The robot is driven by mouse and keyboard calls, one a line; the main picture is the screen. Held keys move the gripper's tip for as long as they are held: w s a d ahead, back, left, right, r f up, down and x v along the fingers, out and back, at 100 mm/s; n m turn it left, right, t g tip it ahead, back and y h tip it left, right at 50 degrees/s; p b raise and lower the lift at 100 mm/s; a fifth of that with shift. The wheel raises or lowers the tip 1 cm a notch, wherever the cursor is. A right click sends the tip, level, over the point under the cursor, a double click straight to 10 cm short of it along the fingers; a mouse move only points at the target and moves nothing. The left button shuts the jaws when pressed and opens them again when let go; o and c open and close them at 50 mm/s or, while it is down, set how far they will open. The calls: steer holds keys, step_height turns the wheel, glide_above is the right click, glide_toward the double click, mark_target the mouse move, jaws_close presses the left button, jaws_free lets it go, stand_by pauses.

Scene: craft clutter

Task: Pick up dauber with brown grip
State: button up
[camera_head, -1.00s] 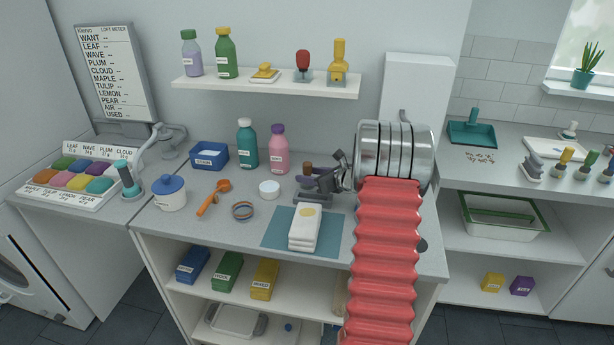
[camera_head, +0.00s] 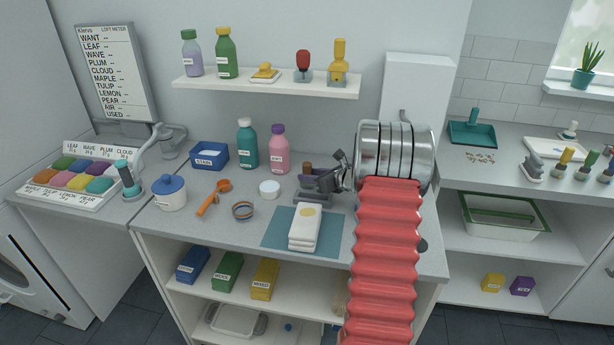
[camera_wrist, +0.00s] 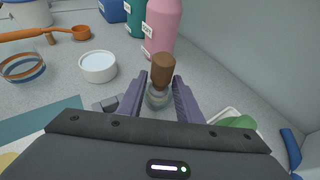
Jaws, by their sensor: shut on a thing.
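The dauber with the brown grip (camera_wrist: 162,70) stands upright between my fingers in the wrist view, with its grey lower part between the fingertips. In the head view its brown top (camera_head: 307,168) shows just left of my gripper (camera_head: 322,182). My gripper, also in the wrist view (camera_wrist: 160,92), is shut on the dauber. A grey holder (camera_head: 312,196) sits below it on the counter. The dauber's lower end is mostly hidden by my gripper.
A pink bottle (camera_head: 278,150) stands close behind the dauber, with a teal bottle (camera_head: 247,145) to its left. A small white bowl (camera_head: 269,189) is to the left.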

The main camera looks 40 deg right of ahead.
steer(key=shift+r, duration=0.15)
step_height(320, 180, up, 10)
steer(key=shift+f, duration=0.1)
stand_by(0.5)
stand_by(1.6)
steer(key=shift+w+a, duration=0.25)
steer(key=shift+a, duration=0.1)
steer(key=w+a+r+n+y, duration=0.1)
steer(key=w+a, duration=0.1)
steer(key=a, duration=0.4)
steer(key=w+a+r, duration=0.2)
steer(key=w+a, duration=0.1)
steer(key=a, duration=0.4)
steer(key=s+a+y, duration=0.1)
steer(key=a, duration=0.9)
steer(key=s+a+n, duration=0.1)
steer(key=a, duration=1)
steer(key=s+a+r+n+y, duration=0.1)
steer(key=s+a, duration=0.1)
steer(key=a, duration=0.8)
steer(key=shift+a+g+y, duration=0.25)
steer(key=shift+g+y, duration=0.05)
steer(key=shift+g, duration=0.1)
